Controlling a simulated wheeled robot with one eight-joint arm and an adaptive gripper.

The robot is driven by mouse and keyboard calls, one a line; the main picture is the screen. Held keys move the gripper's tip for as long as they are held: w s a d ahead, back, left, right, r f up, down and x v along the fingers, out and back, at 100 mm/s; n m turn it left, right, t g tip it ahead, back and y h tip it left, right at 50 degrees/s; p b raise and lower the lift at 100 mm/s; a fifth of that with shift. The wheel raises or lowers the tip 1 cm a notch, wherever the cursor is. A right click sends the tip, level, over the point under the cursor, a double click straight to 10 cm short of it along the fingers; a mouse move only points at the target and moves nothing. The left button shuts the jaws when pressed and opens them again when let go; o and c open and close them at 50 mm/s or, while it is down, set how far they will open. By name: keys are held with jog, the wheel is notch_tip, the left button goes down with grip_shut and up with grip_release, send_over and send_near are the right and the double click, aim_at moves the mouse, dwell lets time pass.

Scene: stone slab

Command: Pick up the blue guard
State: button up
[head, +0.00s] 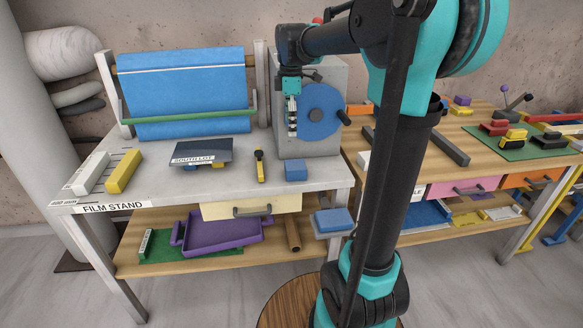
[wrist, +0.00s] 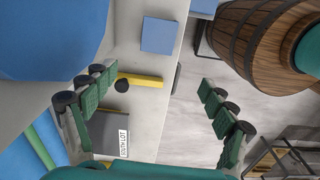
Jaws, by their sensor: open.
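A small blue block (head: 296,169), which I take to be the blue guard, sits on the grey slab near its front right edge. In the wrist view it is the blue square (wrist: 160,36) at the top, beyond the fingertips. My gripper (head: 292,130) hangs above the slab, in front of the grey machine and its blue disc, above and apart from the block. In the wrist view my gripper (wrist: 158,88) has its green fingers wide apart, with nothing between them.
A yellow-and-black tool (head: 260,165) lies left of the block. A dark "SOUTH LOT" panel (head: 202,152) is further left. The grey machine (head: 342,85) with its blue disc (head: 318,110) stands behind. Another blue block (head: 334,219) rests lower, below the slab's front edge.

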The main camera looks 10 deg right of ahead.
send_near(289, 165)
jog(key=shift+n, duration=0.3)
notch_tip(289, 165, down, 5)
jog(key=shift+d+f, duration=0.1)
jog(key=shift+d, duration=0.05)
jog(key=shift+w+f, duration=0.15)
jog(key=shift+f, duration=2.4)
jog(key=shift+c, duration=0.4)
jog(key=c, duration=1)
jog(key=shift+c, duration=0.2)
jog(key=shift+r, duration=0.15)
